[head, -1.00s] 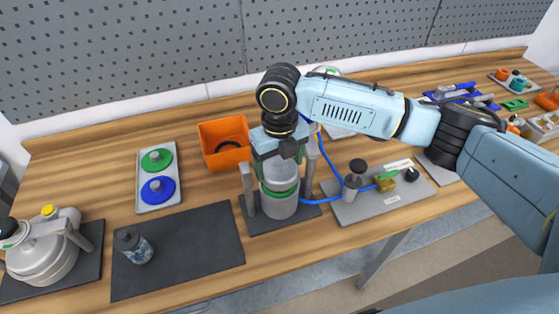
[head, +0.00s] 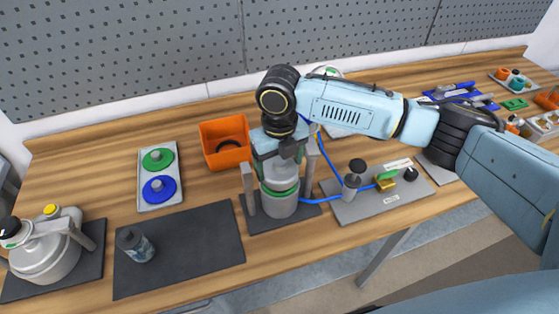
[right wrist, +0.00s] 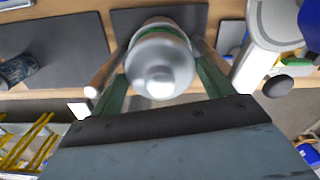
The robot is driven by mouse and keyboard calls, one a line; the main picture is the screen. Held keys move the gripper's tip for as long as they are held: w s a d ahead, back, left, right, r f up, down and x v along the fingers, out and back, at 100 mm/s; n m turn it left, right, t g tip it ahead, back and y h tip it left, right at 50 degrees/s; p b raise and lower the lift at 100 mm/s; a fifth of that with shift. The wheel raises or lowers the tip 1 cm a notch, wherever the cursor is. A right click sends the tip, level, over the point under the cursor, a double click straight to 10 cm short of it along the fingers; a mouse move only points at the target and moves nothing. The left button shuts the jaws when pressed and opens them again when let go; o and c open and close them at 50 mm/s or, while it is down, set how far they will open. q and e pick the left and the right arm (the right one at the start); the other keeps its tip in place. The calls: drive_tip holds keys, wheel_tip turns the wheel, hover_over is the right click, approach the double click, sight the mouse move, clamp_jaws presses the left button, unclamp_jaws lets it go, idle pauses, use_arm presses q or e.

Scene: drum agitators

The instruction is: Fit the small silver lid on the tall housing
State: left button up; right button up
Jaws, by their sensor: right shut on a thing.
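The tall housing (head: 280,206) is a grey upright cylinder with a green band, standing between two posts on a dark base. My right gripper (head: 276,164) points down over its top. In the right wrist view, a small silver lid (right wrist: 160,72), domed with a round knob, sits between the green fingers of my right gripper (right wrist: 160,82), which is shut on it. The lid is in line with the housing, and the green band (right wrist: 165,31) shows behind it. The gripper hides the lid's rim, so I cannot tell whether it is seated. My left gripper is not in view.
An orange bin (head: 225,143) stands behind the housing. A tray (head: 141,190) with green and blue lids lies left of it. A blue hose (head: 325,199) runs right to a grey plate with fittings (head: 385,205).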

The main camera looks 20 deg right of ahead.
drive_tip(key=shift+f, duration=0.2)
drive_tip(key=shift+f, duration=0.3)
drive_tip(key=shift+f+p, duration=0.2)
drive_tip(key=shift+p, duration=0.15)
idle(0.6)
drive_tip(key=o, duration=1.4)
drive_tip(key=shift+c, duration=0.2)
wheel_tip(320, 180, up, 13)
drive_tip(key=b, duration=0.1)
drive_tip(key=shift+r, duration=0.2)
